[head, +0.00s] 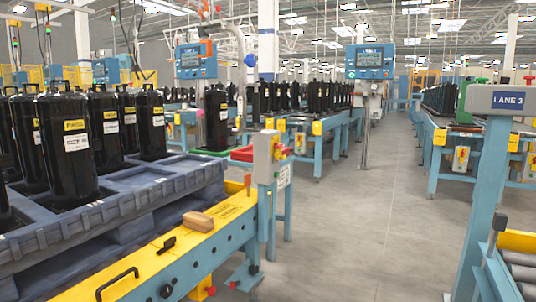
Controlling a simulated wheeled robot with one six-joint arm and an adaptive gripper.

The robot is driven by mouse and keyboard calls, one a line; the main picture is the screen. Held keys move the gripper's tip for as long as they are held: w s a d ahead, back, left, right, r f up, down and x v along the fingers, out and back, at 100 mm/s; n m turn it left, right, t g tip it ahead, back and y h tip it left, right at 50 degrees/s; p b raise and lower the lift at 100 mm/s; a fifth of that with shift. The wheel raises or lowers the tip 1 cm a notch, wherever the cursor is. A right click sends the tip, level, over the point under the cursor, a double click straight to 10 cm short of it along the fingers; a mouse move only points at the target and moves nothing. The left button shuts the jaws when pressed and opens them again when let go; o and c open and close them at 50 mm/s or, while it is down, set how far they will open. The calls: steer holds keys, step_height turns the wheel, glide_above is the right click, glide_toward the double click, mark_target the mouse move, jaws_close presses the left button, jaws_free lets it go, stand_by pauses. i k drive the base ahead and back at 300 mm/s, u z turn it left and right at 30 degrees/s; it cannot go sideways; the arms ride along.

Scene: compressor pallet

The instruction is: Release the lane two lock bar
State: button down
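My gripper and arm are not in this view. At the lower left, a yellow beam (188,250) on a blue frame runs along the near side of a dark grey pallet (110,210) of black compressors (68,140). On the beam are a black handle (117,284), a small black latch-like piece (167,243) and a tan block (198,220). A red-tipped lever (247,183) stands upright near its far end. I cannot tell which part is the lane two lock bar, and no readable label here marks lane two.
A grey control box (268,150) stands on a blue post at the beam's far end. A blue post with a "LANE 3" sign (508,99) and a roller conveyor (518,262) stand at right. Grey floor (370,225) between them is clear.

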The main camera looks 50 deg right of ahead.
mark_target(277, 155)
steer(key=z, duration=0.7)
steer(key=i, duration=1.4)
steer(key=z, duration=1.15)
steer(key=i, duration=0.9)
steer(key=z, duration=0.25)
